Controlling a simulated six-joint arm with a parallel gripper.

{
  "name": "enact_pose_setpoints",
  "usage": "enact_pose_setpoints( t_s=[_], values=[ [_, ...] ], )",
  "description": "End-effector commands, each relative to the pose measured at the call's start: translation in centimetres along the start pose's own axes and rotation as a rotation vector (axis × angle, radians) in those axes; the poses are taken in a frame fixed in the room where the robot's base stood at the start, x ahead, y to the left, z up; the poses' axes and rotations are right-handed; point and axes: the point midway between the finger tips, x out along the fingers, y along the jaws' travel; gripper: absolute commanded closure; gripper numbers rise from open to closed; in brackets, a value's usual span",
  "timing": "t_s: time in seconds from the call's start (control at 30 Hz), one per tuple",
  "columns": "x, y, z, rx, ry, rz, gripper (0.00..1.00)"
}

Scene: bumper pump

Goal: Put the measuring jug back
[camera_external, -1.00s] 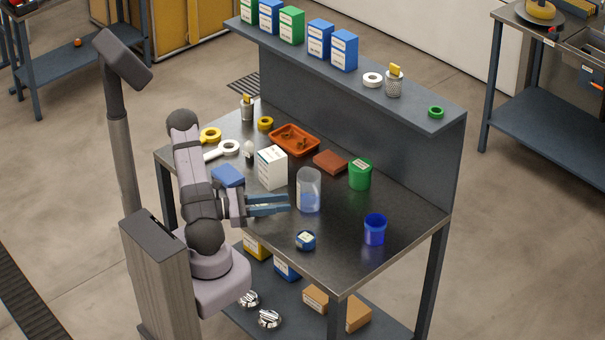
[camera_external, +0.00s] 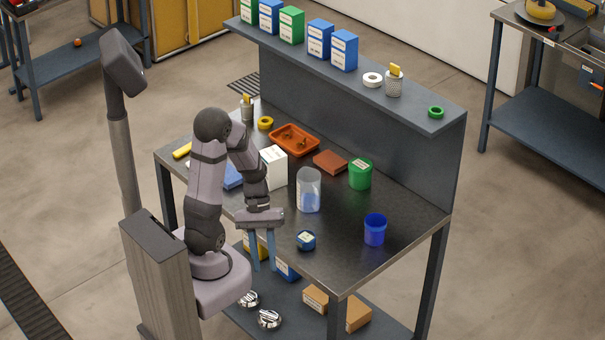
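The measuring jug looks to be the clear, tall container (camera_external: 309,188) with a bluish lower part. It stands upright near the middle of the bench top (camera_external: 335,255). My gripper (camera_external: 264,262) is to the left of it and nearer the camera, at the bench's front edge. Its two blue-grey fingers point down, stand apart and have nothing between them. The gripper does not touch the jug.
A white box (camera_external: 274,168) stands left of the jug. A brown block (camera_external: 330,162) and orange tray (camera_external: 294,139) lie behind.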

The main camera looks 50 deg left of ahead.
Motion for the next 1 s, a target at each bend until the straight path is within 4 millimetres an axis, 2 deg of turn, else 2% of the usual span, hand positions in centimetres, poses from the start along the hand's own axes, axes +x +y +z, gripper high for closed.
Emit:
enact_pose_setpoints(
  t_s=[0.03, 0.1, 0.2, 0.33, 0.77, 1.0],
  values=[
    [-0.6, -0.2, -0.7, 0.126, 0.084, -0.087, 0.73],
    [-1.4, -0.4, -1.8, 0.269, 0.183, -0.182, 0.73],
    [-2.8, 0.1, -3.2, 0.432, 0.297, -0.274, 0.73],
    [-4.1, 1.0, -4.1, 0.561, 0.388, -0.336, 0.73],
    [-4.6, 1.4, -4.5, 0.607, 0.421, -0.358, 0.73],
    [-6.7, 1.9, -3.3, 0.607, 0.42, -0.358, 0.73]
  ],
)
